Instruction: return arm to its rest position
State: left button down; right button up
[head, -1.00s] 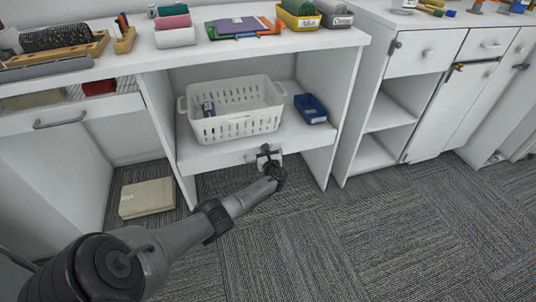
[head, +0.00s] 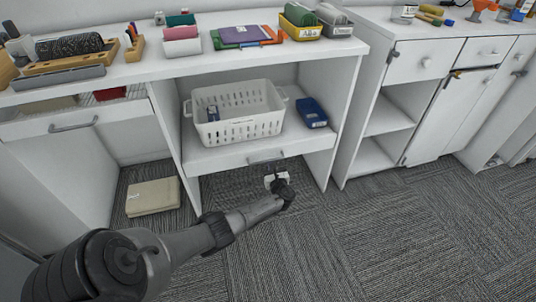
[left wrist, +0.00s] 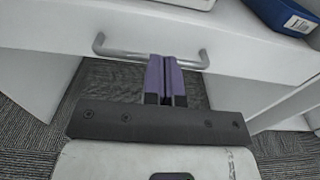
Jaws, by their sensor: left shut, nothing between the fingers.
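My left arm (head: 215,232) reaches in from the lower left of the head view. Its gripper (head: 272,178) is below and in front of the shelf drawer's handle (head: 266,160). In the left wrist view the gripper's purple fingers (left wrist: 165,78) are pressed together with nothing between them. The drawer handle (left wrist: 150,57) shows just beyond the fingertips there; I cannot tell from that view how wide the gap is. The drawer front looks closed. My right gripper is in neither view.
A white basket (head: 240,130) and a blue bin (head: 311,112) stand on the shelf above the drawer. A folded beige item (head: 153,197) lies on the floor at left. White cabinets (head: 425,100) stand at right. The carpet (head: 390,235) in front is clear.

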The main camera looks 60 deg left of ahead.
pick_arm(q)
jog(key=s+d+p, duration=0.1)
jog(key=d+p, duration=0.1)
jog(key=d, duration=0.4)
jog(key=shift+r+p, duration=0.2)
jog(key=shift+p, duration=0.15)
jog(key=shift+s, duration=0.1)
